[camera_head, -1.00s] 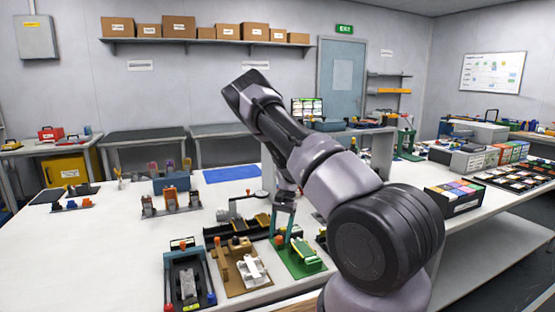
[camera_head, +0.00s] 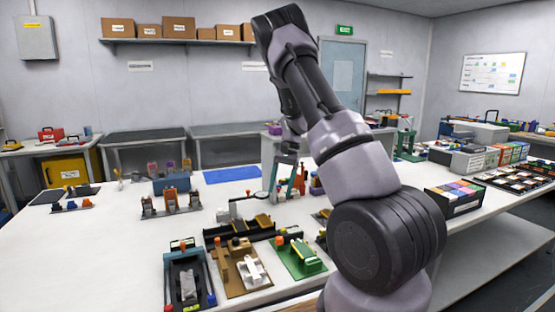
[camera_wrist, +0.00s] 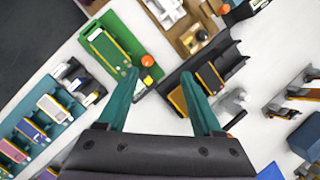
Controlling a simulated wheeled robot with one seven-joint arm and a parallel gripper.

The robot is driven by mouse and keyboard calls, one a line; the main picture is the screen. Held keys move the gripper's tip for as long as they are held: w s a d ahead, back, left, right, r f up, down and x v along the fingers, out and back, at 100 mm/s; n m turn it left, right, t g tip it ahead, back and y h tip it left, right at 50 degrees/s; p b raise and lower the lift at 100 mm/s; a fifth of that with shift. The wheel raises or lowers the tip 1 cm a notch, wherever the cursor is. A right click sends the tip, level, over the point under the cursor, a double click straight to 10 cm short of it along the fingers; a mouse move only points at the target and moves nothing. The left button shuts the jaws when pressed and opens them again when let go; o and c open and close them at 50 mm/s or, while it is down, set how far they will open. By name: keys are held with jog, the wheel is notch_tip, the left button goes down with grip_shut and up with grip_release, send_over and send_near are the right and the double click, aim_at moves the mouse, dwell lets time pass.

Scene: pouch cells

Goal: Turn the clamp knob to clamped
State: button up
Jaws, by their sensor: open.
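A green fixture (camera_head: 303,262) with an orange round knob (camera_head: 280,240) stands on the white table. The wrist view shows the green fixture (camera_wrist: 113,50) at upper left with its orange knob (camera_wrist: 147,60) near its edge. I cannot tell from the pictures which knob is the clamp knob, nor any knob's setting. My gripper (camera_head: 281,200) is above the table, behind the green fixture in the head view. In the wrist view its teal fingers (camera_wrist: 160,73) are apart and hold nothing.
A black tray (camera_head: 240,232) lies behind the tan fixture, and a black-and-blue fixture (camera_head: 187,285) stands at the left. A rack with colored cells (camera_wrist: 35,130) is at left in the wrist view.

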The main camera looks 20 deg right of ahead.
jog(key=s+a+r+t, duration=0.1)
jog(key=s+r, duration=0.1)
jog(key=r, duration=0.4)
jog(key=s+a+r+t, duration=0.1)
jog(key=s+a+r, duration=0.1)
jog(key=r, duration=0.4)
jog(key=shift+s+n, duration=0.35)
jog(key=shift+n, duration=0.05)
